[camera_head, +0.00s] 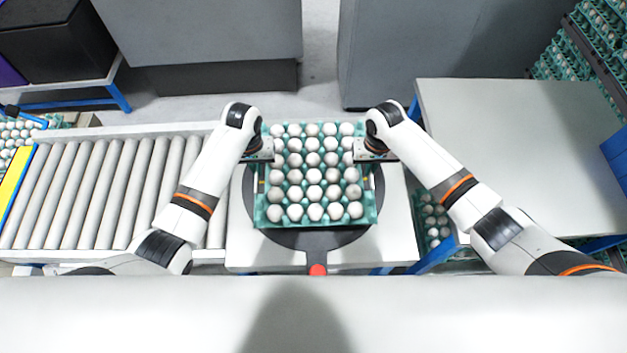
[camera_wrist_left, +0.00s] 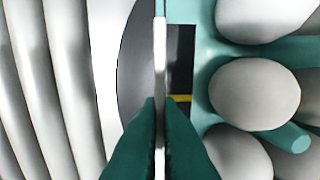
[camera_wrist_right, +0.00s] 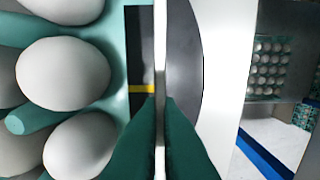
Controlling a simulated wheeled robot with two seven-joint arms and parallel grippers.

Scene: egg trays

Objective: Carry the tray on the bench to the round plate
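The teal egg tray (camera_head: 369,214), full of white eggs, is over the dark round plate (camera_head: 290,238) in the head view. It looks level and covers most of the plate; whether it touches the plate is hard to tell. My left gripper (camera_head: 268,153) is at the tray's left side, and its green fingers (camera_wrist_left: 160,130) close on a thin upright edge there. My right gripper (camera_head: 358,153) is at the right side, with its fingers (camera_wrist_right: 160,130) closed on the matching edge. The plate also shows beside the tray in both wrist views (camera_wrist_left: 133,75) (camera_wrist_right: 183,75).
The plate rests on a white stand (camera_head: 400,245), with a red-tipped handle (camera_head: 317,269) toward me. A roller conveyor (camera_head: 110,190) lies to the left. An empty pale bench (camera_head: 520,150) stands at the right. Stacked egg trays (camera_head: 600,30) are at the far right.

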